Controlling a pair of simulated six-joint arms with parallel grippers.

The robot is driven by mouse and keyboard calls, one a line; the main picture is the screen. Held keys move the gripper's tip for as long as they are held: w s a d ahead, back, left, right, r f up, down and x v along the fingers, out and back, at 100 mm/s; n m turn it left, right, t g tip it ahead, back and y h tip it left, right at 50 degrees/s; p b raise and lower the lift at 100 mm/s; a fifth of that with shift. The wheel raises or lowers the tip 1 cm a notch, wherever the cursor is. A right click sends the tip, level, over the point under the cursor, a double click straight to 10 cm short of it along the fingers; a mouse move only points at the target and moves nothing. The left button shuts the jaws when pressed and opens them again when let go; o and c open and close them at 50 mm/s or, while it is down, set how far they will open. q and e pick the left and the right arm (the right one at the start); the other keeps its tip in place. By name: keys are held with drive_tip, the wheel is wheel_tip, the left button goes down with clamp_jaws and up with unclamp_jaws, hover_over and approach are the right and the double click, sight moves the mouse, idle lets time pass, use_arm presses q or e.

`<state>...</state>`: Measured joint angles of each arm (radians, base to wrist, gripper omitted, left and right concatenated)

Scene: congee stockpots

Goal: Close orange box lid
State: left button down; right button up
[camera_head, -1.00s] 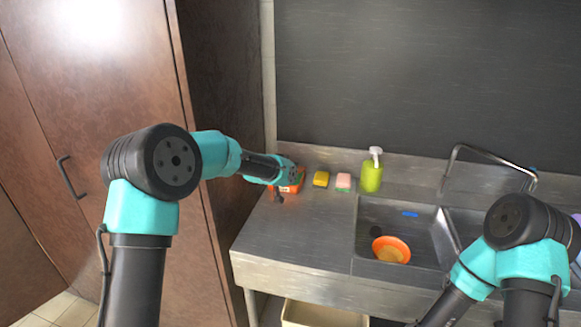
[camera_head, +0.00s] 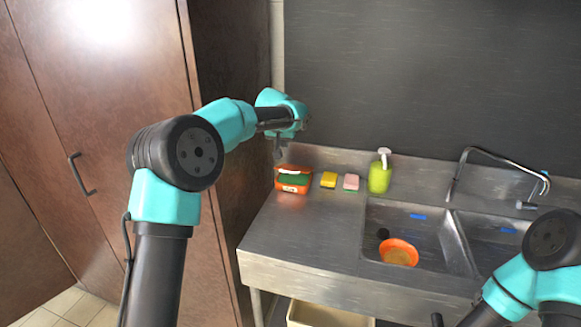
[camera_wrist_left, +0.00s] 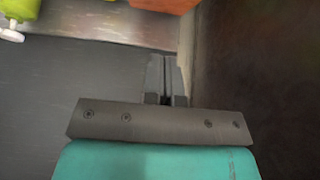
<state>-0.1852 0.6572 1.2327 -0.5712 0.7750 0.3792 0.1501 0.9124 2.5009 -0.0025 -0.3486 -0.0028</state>
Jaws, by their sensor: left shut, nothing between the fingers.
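The orange box (camera_head: 292,188) stands at the back left of the steel counter, against the backsplash. Green shows inside or on top of it, with an orange strip behind; its lid is too small to read clearly. My left gripper (camera_head: 279,151) is above the box, apart from it, pointing down. It is shut and empty; its fingers also show in the left wrist view (camera_wrist_left: 165,65). There, part of the orange box (camera_wrist_left: 165,5) is cut off by the top edge. My right arm is at the lower right of the head view, its gripper not visible.
Yellow (camera_head: 328,180) and pink (camera_head: 351,182) sponges and a green pump bottle (camera_head: 380,175) stand right of the box. The sink (camera_head: 385,215) holds an orange bowl (camera_head: 398,252). A brown cabinet (camera_head: 235,110) borders the left. The front left counter is clear.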

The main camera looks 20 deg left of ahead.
use_arm(q)
approach(294, 169)
drive_tip(key=f, duration=0.3)
drive_tip(key=shift+s+a+f, duration=0.15)
drive_tip(key=shift+s, duration=0.1)
idle(0.6)
